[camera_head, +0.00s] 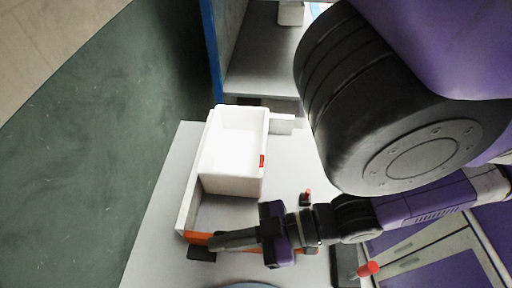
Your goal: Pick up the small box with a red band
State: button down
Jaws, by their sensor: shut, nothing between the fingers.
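A white open box (222,160) stands in a shallow white-walled frame (188,205) on the pale table, left of the picture's middle. A small red mark shows on its right wall; I cannot tell whether this is the red band. No other box with a clear red band shows. My gripper (212,243) is shut and empty, pointing left, below the box in the picture and apart from it. Its fingers hide part of an orange bar (194,238) at the frame's lower edge.
A small black piece with a red top (307,197) stands right of the box. A red-ended handle (367,269) is at the lower right. A grey surface with a blue edge (212,50) rises behind the table. Green floor (90,140) lies open on the left.

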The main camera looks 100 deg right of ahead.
aim_at(232, 162)
jog(key=k+j+z, duration=0.1)
jog(key=k+z, duration=0.45)
jog(key=k+l+z, duration=0.15)
jog(key=l, duration=0.15)
jog(key=k+l+z, duration=0.2)
jog(key=i+l, duration=0.05)
jog(key=l, duration=0.05)
